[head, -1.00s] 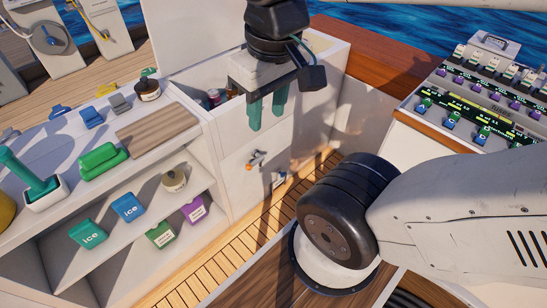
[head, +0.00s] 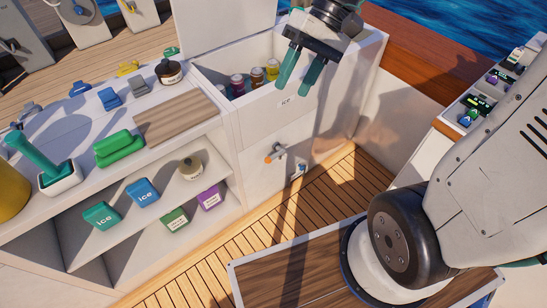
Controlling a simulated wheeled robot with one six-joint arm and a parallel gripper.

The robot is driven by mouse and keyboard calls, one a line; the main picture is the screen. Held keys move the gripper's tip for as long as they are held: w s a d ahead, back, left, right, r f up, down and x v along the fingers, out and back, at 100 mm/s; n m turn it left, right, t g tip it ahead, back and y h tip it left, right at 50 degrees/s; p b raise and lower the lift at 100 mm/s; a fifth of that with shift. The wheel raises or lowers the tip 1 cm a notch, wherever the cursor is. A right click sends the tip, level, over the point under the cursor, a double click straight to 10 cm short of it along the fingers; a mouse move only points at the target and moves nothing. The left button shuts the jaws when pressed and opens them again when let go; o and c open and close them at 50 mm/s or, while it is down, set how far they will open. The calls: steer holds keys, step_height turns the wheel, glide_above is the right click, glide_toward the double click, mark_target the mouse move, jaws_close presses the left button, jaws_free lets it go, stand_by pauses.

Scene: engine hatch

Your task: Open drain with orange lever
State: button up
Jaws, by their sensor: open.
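The orange lever (head: 274,156) is small and sits on the white front of the cooler box (head: 260,128), below the "ice" label. A grey metal valve piece joins it at its right. My gripper (head: 298,78) has two green fingers, apart and empty. It hangs above and to the right of the lever, in front of the cooler's upper edge, and touches nothing that I can see. A second small fitting (head: 298,170) sits lower right of the lever, partly in shadow.
The open cooler holds several cans (head: 256,77). At left, a white counter holds a cutting board (head: 180,117) and green rolled item (head: 119,149); shelves below hold ice and other bags (head: 143,193). Wooden deck (head: 340,190) is free before the cooler. A control panel (head: 490,95) stands right.

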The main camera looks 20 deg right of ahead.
steer(key=w+a+f+y, duration=0.1)
steer(key=w+f+y, duration=0.4)
steer(key=w, duration=0.4)
steer(key=m+t+y, duration=0.3)
steer(key=m+t, duration=0.5)
steer(key=t, duration=0.2)
glide_above(273, 157)
steer(key=d, duration=0.1)
step_height(273, 157, down, 34)
steer(key=s+d+f+m+t+h, duration=0.2)
steer(key=f, duration=0.7)
steer(key=s+d+f+m+t+h, duration=0.2)
steer(key=s+f+t, duration=0.1)
steer(key=f, duration=0.7)
steer(key=x, duration=0.7)
steer(key=shift+w+a, duration=0.15)
steer(key=shift+a, duration=0.2)
jaws_close()
